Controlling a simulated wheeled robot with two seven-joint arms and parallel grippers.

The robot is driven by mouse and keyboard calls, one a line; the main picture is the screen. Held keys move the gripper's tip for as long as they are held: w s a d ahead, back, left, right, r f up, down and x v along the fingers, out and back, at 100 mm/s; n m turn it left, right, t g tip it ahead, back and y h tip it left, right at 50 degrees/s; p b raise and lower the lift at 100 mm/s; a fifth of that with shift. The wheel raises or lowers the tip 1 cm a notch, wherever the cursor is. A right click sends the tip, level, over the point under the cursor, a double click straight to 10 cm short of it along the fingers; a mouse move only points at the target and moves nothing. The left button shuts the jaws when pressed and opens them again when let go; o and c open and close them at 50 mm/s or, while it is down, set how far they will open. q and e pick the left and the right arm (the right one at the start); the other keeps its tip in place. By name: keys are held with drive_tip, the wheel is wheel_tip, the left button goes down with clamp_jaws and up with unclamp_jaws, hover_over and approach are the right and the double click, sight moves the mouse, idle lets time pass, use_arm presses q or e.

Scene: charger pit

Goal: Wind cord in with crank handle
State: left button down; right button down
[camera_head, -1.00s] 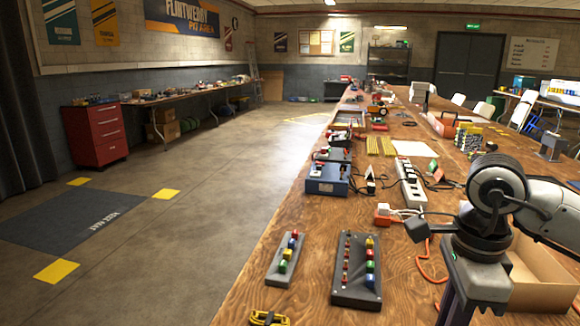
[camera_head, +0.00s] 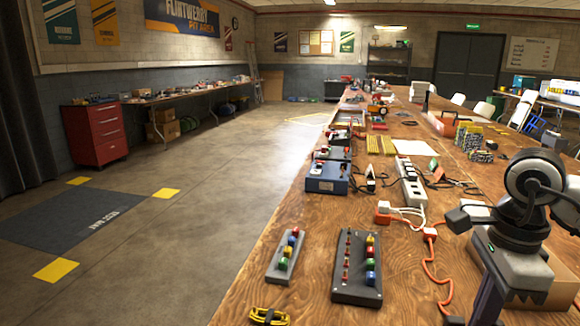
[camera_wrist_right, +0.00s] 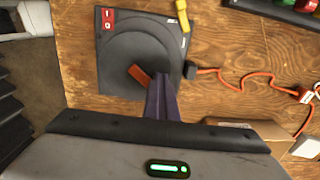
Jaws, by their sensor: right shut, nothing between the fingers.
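In the right wrist view a dark square unit (camera_wrist_right: 118,28) with a round disc lies on the wooden table. It looks like the cord reel. A short orange-red bar (camera_wrist_right: 138,75) on the disc may be the crank handle. The orange cord (camera_wrist_right: 238,78) leaves the unit's side through a black end and runs right to a connector; in the head view the cord (camera_head: 430,270) winds down the table. My right gripper (camera_wrist_right: 159,78) is shut and empty, its purple fingers over the disc beside the bar. Whether they touch it cannot be told. My left gripper is out of view.
A power strip (camera_head: 409,183) with white and orange plugs lies beyond. A cardboard box (camera_head: 562,285) stands beside my arm.

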drive_tip(key=shift+s+d+f, duration=0.3)
drive_tip(key=shift+s+d, duration=0.2)
drive_tip(key=shift+s, duration=0.05)
drive_tip(key=shift+s+d+f, duration=0.25)
drive_tip(key=shift+s+d, duration=0.25)
drive_tip(key=shift+s+b, duration=0.4)
drive_tip(key=shift+s, duration=0.55)
drive_tip(key=shift+s+a, duration=0.15)
drive_tip(key=shift+s, duration=0.3)
drive_tip(key=shift+s+a, duration=1)
drive_tip(key=shift+a, duration=0.1)
drive_tip(key=shift+s+a, duration=0.15)
drive_tip(key=shift+a, duration=0.55)
drive_tip(key=shift+s+a, duration=0.1)
drive_tip(key=shift+a, duration=0.6)
drive_tip(key=shift+w+a, duration=0.35)
drive_tip(key=shift+a, duration=0.25)
drive_tip(key=shift+w+a, duration=0.3)
drive_tip(key=shift+a, duration=0.25)
drive_tip(key=shift+w+a, duration=0.6)
drive_tip(key=shift+w, duration=0.35)
drive_tip(key=shift+w+a, duration=0.1)
drive_tip(key=shift+w, duration=2.3)
drive_tip(key=shift+w+d+r+p, duration=0.1)
drive_tip(key=shift+w+d+p, duration=0.35)
drive_tip(key=shift+w+d, duration=1.05)
drive_tip(key=shift+w+d+r, duration=0.1)
drive_tip(key=shift+w+d, duration=0.85)
drive_tip(key=shift+d, duration=0.05)
